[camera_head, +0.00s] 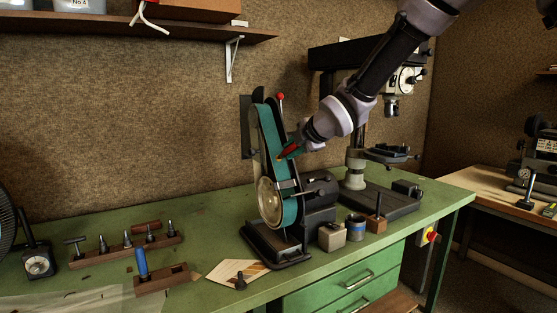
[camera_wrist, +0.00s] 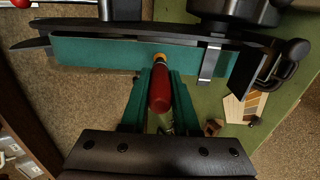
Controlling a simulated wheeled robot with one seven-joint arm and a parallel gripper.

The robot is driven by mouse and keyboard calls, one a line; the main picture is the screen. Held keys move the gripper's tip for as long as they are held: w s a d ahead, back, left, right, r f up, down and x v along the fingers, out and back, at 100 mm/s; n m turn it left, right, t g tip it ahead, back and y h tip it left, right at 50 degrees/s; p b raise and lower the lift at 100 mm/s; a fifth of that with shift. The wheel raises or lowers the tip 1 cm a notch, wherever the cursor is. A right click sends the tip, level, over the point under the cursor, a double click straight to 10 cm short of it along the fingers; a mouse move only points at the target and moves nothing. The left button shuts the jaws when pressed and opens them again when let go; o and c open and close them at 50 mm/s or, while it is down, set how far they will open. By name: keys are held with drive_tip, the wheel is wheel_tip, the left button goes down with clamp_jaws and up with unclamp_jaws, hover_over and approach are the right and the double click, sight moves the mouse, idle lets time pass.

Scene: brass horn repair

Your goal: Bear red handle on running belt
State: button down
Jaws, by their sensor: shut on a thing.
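The red handle (camera_wrist: 159,92) is between the two green-padded fingers of my gripper (camera_wrist: 160,100) in the wrist view, its orange-brown end toward the teal belt (camera_wrist: 120,54). That end looks at or very near the belt; I cannot tell if it touches. In the head view, my gripper (camera_head: 291,151) is beside the upright belt (camera_head: 269,140) of the belt sander, with a little of the red handle (camera_head: 288,153) showing. My gripper is shut on the handle. Whether the belt is running cannot be told from these stills.
A drill press (camera_head: 355,172) stands behind and right of the sander. A tool rack (camera_head: 126,250), a blue-handled tool (camera_head: 141,262) and a small tin (camera_head: 356,227) are on the green bench (camera_head: 215,215). A shelf (camera_head: 130,32) hangs above.

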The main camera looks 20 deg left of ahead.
drive_tip(key=v, duration=0.7)
idle(0.6)
